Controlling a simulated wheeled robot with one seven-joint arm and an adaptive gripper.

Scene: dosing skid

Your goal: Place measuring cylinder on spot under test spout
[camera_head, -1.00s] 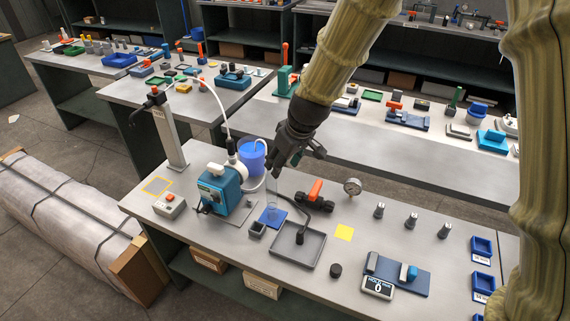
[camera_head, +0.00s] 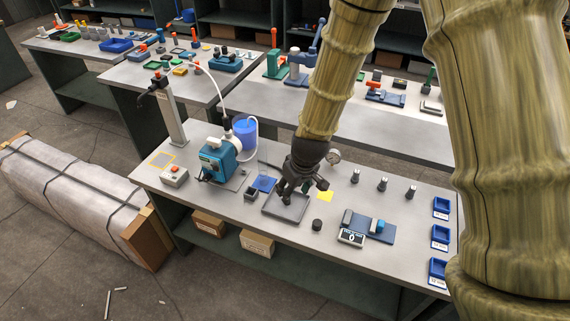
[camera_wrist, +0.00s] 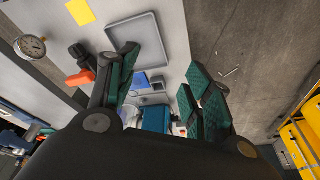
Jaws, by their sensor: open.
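A blue pad (camera_head: 264,184) lies right of the blue pump, and it also shows in the wrist view (camera_wrist: 141,80). The clear measuring cylinder, faintly visible over that pad earlier, I cannot make out now. My gripper (camera_head: 304,186) is open and appears empty, above the grey tray (camera_head: 275,212). In the wrist view, the gripper (camera_wrist: 163,72) has its fingers spread, with the tray (camera_wrist: 150,17) beyond them. A yellow square (camera_head: 325,196) lies right of the tray. The arm hides the valve pipe in the head view; I cannot clearly identify the spout.
The blue pump (camera_head: 218,160) and blue container (camera_head: 245,133) stand left. The orange-handled valve (camera_wrist: 80,78) and gauge (camera_wrist: 30,47) are close to the gripper in the wrist view. A small grey box (camera_head: 250,194) and black knob (camera_head: 317,225) stand nearby. Bench space shows right of the gauge.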

